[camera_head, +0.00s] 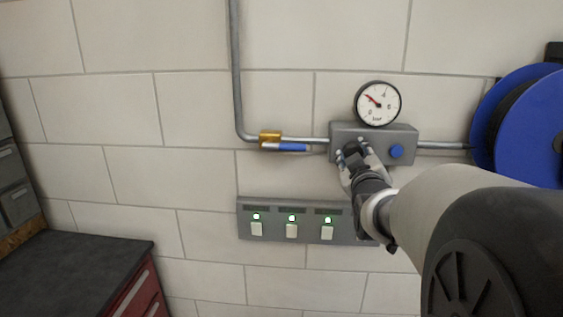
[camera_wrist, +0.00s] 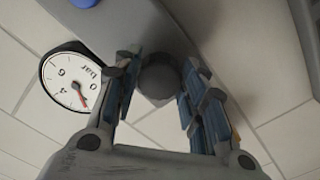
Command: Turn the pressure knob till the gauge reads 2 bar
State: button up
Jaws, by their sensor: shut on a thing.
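The pressure gauge (camera_head: 378,103) is a white dial with a dark rim on top of a grey regulator box (camera_head: 372,131). Its red needle points to the upper left, between 0 and 4, about where a 2 mark would sit; I cannot read that numeral. The gauge also shows at the left of the wrist view (camera_wrist: 72,80). The dark round pressure knob (camera_wrist: 158,76) sits between my fingers. My gripper is shut on the knob in the wrist view (camera_wrist: 160,88).
A blue button (camera_head: 396,151) is on the box's right side. A pipe with a brass valve and blue lever (camera_head: 290,147) runs in from the left. Below is a switch panel (camera_head: 275,231) with three green lights. A blue hose reel (camera_head: 530,120) is at right, a dark-topped cabinet (camera_head: 75,265) lower left.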

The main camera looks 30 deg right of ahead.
jog(key=shift+r+n, duration=0.1)
jog(key=shift+n, duration=0.2)
jog(key=o, duration=1.1)
jog(key=shift+c, duration=0.2)
notch_tip(320, 180, up, 9)
jog(key=shift+s+d+r, duration=0.1)
jog(key=shift+s+d, duration=0.05)
jog(key=shift+w+r, duration=0.2)
jog(key=shift+r, duration=0.15)
jog(key=shift+s, duration=0.1)
